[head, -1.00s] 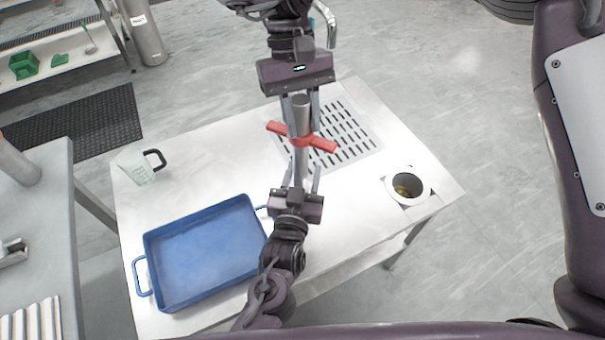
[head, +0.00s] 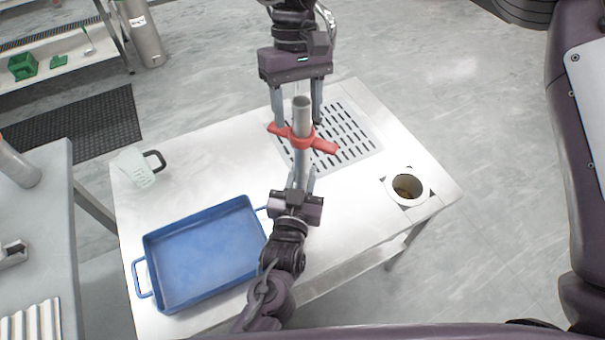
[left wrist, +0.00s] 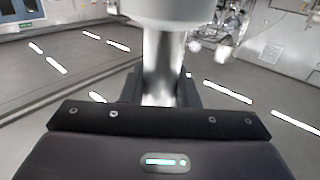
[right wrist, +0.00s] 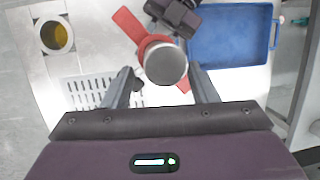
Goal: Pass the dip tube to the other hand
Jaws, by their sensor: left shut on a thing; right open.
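The dip tube (head: 302,112) is a grey tube with a red winged collar (head: 318,143), held roughly upright above the table. My right gripper (head: 298,120) is open at the upper part, above the collar. In the right wrist view its fingers stand apart on both sides of the tube's round end (right wrist: 166,63), with gaps visible. The left gripper (right wrist: 175,15) shows beyond the tube there.
A blue tray (head: 205,255) lies at the table's left front. A clear jug (head: 135,168) with a black handle stands at the left corner. A slotted drain (head: 360,150) is behind the tube. A round container (head: 408,188) with brown contents is at the right.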

